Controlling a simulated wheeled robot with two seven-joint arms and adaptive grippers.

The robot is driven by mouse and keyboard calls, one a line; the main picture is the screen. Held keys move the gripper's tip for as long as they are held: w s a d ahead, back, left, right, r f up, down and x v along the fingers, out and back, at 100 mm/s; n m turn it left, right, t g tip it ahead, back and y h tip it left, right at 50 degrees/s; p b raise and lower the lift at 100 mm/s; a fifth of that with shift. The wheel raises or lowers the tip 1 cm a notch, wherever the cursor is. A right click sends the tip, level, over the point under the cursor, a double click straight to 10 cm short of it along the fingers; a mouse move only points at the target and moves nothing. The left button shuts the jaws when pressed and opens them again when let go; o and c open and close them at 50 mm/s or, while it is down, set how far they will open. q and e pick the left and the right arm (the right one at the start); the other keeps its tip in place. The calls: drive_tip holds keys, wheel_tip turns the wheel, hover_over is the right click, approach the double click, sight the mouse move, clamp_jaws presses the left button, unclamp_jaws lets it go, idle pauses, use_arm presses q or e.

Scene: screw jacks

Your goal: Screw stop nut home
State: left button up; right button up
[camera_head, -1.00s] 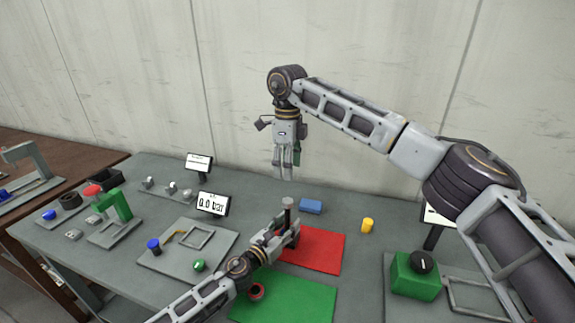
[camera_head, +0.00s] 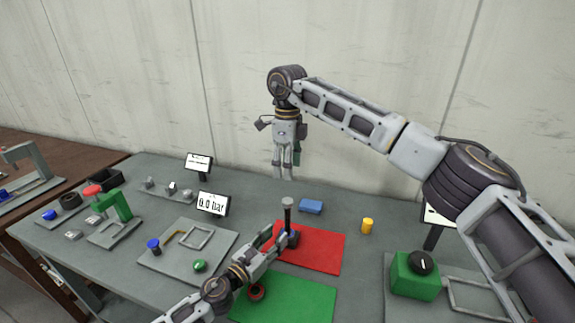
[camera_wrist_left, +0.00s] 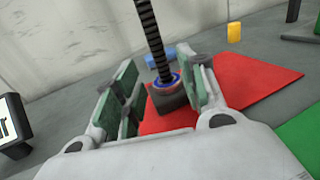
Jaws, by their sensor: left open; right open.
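The screw jack stands upright on the red mat (camera_head: 322,252), with a dark threaded rod (camera_head: 287,217) and a grey head (camera_head: 287,201). In the left wrist view the rod (camera_wrist_left: 148,30) rises from a dark square base (camera_wrist_left: 168,102). A blue ring (camera_wrist_left: 157,84), which looks like the stop nut, sits low around the rod, at the base top. My left gripper (camera_head: 280,234) is open, its green-padded fingers (camera_wrist_left: 158,76) on either side of the jack's lower part; contact cannot be told. My right gripper (camera_head: 284,174) hangs open and empty above the table's back.
A green mat (camera_head: 300,306) with a dark red ring (camera_head: 257,291) lies in front. A blue block (camera_head: 311,206) and a yellow cylinder (camera_head: 367,226) stand behind and right. A green box with a black knob (camera_head: 415,274) is at right. A display (camera_head: 213,204) stands left.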

use_arm(q)
drive_tip(key=shift+v, duration=2.35)
drive_tip(key=shift+r, duration=0.1)
wheel_tip(320, 180, up, 9)
drive_tip(key=p, duration=0.9)
drive_tip(key=shift+r+p, duration=0.45)
drive_tip(key=shift+p, duration=0.1)
drive_tip(key=shift+s+f, duration=0.1)
